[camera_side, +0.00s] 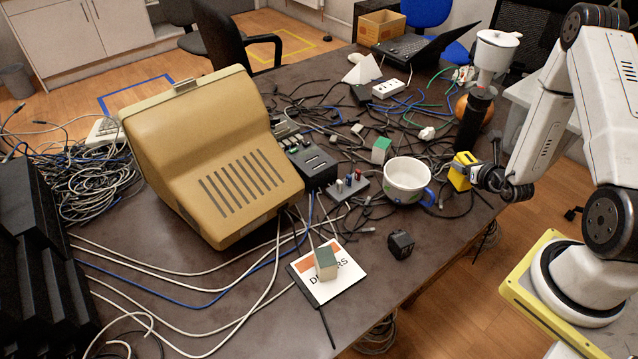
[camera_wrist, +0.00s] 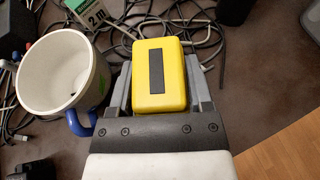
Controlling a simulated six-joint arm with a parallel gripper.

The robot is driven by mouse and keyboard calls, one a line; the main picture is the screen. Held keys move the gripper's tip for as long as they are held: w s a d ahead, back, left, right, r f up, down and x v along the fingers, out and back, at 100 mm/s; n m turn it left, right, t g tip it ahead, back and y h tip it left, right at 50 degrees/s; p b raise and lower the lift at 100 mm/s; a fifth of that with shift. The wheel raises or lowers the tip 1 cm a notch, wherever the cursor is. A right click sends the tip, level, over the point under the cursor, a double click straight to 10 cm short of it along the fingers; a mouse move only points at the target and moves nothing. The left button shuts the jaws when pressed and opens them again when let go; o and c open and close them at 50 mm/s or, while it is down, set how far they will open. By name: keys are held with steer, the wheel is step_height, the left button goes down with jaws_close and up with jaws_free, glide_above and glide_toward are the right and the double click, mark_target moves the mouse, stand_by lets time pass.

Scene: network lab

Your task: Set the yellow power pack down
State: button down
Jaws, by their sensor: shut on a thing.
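The yellow power pack (camera_wrist: 157,90) is a small yellow block with a dark strip on its face. It sits between the two fingers of my gripper (camera_wrist: 160,82), which is shut on it. In the side view the yellow power pack (camera_side: 461,171) is at the end of my gripper (camera_side: 470,174), at the right part of the table, just right of the white cup. I cannot tell whether its underside touches the table or the cables.
A white cup (camera_side: 405,181) with a blue handle stands close to the left of my gripper. A dark bottle (camera_side: 474,121) stands behind it. Tangled cables (camera_side: 330,120) cover much of the table; bare table shows near the front right edge.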

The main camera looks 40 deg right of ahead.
steer(key=shift+f, duration=1.65)
steer(key=shift+f, duration=0.15)
jaws_free()
steer(key=v, duration=0.7)
steer(key=shift+s+a+r, duration=0.15)
steer(key=shift+s+r, duration=0.1)
